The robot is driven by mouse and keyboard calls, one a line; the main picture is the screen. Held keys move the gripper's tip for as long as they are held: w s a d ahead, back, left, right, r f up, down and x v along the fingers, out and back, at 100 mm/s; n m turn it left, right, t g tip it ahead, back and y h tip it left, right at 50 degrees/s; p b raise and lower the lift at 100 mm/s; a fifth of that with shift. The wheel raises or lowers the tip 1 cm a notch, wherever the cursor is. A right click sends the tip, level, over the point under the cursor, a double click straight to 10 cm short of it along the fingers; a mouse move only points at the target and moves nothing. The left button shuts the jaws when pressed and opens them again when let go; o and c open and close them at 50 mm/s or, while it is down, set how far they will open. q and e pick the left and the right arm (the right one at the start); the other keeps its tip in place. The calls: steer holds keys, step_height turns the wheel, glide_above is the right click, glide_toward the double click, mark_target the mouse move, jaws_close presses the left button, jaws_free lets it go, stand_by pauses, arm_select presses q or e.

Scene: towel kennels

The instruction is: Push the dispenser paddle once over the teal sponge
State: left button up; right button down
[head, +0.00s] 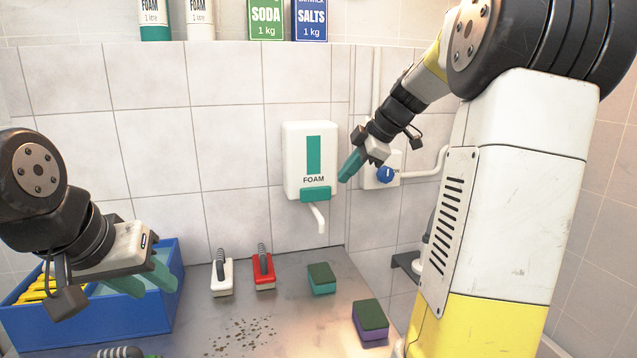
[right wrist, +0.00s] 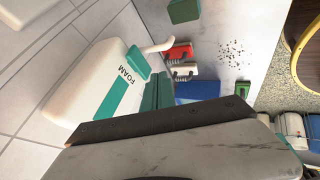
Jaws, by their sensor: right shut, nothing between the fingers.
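The white foam dispenser (head: 296,165) hangs on the tiled wall, with a teal paddle (head: 315,194) at its lower front and a white spout (head: 319,219) below. The teal sponge (head: 321,284), dark green on top, lies on the counter below the spout. My right gripper (head: 347,172) is shut and empty, just right of the dispenser and a little above paddle height. In the right wrist view its teal fingers (right wrist: 156,93) show beside the dispenser (right wrist: 75,88) and paddle (right wrist: 137,60). My left gripper (head: 145,284) is open and empty over the blue bin.
A purple sponge (head: 370,322) lies right of the teal one. A white brush (head: 221,278) and red brush (head: 264,272) stand to the left. The blue bin (head: 135,315) holds yellow things. A blue knob (head: 386,174) sits on the wall box at right.

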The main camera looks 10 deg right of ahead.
mark_target(316, 194)
steer(key=w+a+f, duration=0.3)
steer(key=w+f, duration=0.4)
steer(key=w, duration=0.1)
steer(key=shift+a+f, duration=0.2)
steer(key=shift+a, duration=0.2)
steer(key=shift+w, duration=0.1)
